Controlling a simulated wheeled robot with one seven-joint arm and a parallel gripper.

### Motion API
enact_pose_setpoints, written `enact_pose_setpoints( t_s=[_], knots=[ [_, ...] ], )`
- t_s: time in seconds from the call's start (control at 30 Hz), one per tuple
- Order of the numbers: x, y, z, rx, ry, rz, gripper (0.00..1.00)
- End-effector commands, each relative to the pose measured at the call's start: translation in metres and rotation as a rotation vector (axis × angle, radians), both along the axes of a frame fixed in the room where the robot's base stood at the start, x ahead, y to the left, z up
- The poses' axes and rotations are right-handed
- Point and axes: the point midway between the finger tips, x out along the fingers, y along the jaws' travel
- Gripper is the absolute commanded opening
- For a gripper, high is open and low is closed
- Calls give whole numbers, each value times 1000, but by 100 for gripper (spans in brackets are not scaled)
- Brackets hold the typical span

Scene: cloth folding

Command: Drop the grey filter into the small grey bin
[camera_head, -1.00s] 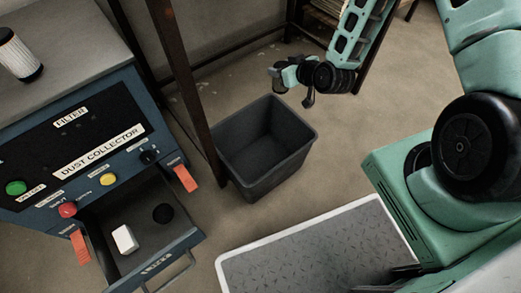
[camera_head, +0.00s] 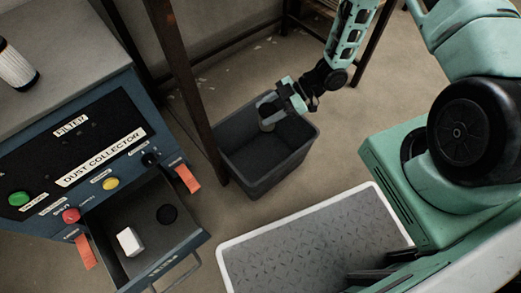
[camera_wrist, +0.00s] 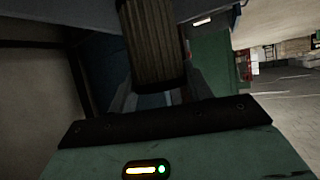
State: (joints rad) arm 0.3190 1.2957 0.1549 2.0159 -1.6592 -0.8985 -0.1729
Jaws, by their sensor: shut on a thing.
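The small grey bin (camera_head: 278,178) stands open on the floor in the middle of the head view.
The blue dust collector (camera_head: 100,165) stands at left, its drawer open with a white block (camera_head: 129,241) inside. A white pleated filter (camera_head: 15,66) is on top. A dark post (camera_head: 188,90) rises close to the bin's left side. A grey platform (camera_head: 310,245) lies in front.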

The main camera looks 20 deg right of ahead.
Motion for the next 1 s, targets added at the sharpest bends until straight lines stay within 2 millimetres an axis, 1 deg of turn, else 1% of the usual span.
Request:
enact_pose_setpoints(
  t_s=[0.17, 0.5, 0.6, 0.93, 0.97, 1.0],
  knots=[
    [-1, 0, -12, 1, 0, 3, 26],
    [-1, 0, -51, 2, 1, 2, 26],
    [-1, 0, -58, 2, 0, 1, 26],
    [0, 0, -59, 1, 0, 1, 26],
    [0, 0, -59, 1, 0, 1, 55],
    [0, 0, -59, 1, 0, 1, 66]
  ],
)
